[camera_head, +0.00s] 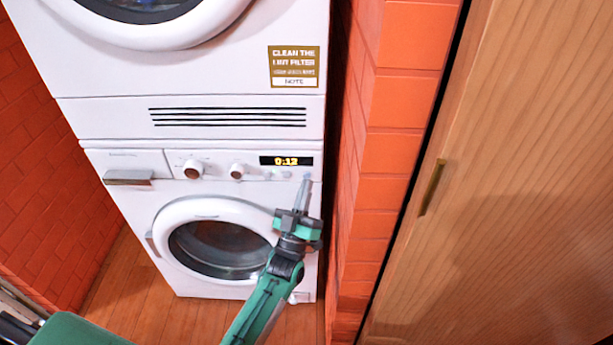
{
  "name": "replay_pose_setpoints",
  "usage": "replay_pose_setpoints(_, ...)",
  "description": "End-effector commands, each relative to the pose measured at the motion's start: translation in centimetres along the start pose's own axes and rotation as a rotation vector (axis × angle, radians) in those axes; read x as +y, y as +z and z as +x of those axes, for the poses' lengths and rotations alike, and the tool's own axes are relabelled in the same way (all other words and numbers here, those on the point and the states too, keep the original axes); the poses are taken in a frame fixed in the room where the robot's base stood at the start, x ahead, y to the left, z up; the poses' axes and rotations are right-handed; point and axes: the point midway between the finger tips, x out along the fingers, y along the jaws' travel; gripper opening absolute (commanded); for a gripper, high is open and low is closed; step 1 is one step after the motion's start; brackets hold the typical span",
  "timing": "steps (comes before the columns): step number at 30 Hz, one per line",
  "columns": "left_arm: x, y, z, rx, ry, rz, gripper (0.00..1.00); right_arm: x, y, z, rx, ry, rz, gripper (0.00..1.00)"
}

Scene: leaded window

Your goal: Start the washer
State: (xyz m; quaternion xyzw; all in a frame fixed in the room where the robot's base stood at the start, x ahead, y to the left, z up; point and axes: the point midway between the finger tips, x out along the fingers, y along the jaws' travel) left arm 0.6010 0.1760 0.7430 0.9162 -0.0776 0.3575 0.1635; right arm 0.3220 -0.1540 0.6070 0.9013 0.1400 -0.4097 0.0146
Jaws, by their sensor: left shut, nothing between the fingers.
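The white washer (140,200) is the lower machine of a stacked pair. Its round door (220,250) looks closed. Its control panel has two knobs, one at the left (193,170) and one in the middle (237,171). A lit display (286,161) reads 0:12, with small round buttons (286,174) below it. My left gripper (306,179) is shut and empty. Its tip is at the panel's right end, just below the display. It hides that part of the panel, and I cannot tell whether it touches. My right gripper is out of view.
A second white machine (110,80) with a vent and a lint-filter label (294,66) sits on top. An orange brick wall (385,160) stands close at the right, beside a wooden door (510,180). Another brick wall (40,170) is at the left. Wooden floor (125,290) lies below.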

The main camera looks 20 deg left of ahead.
Motion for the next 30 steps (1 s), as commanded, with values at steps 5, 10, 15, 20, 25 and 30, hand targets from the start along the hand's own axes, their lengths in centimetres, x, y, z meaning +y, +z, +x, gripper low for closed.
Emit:
replay_pose_setpoints(5, 0.00, 0.00, 0.00, 0.000, 0.000, 0.000, 0.00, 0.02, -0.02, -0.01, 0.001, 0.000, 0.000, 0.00)
replay_pose_setpoints(10, 0.00, 0.00, 0.00, 0.000, 0.000, 0.000, 0.00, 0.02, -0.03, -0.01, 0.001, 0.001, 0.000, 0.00)
replay_pose_setpoints(15, -0.05, 0.05, 0.06, 0.000, 0.000, 0.000, 0.00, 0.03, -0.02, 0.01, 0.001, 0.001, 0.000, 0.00)
replay_pose_setpoints(20, -0.31, 0.32, 0.39, 0.000, 0.000, 0.000, 0.00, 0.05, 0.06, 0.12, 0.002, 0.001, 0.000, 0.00)
replay_pose_setpoints(25, -0.47, 0.44, 0.67, 0.000, 0.000, 0.000, 0.00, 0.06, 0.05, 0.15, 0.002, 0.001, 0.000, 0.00)
replay_pose_setpoints(30, -0.46, 0.43, 0.65, 0.000, 0.000, 0.000, 0.00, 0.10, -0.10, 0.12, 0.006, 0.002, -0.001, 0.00)
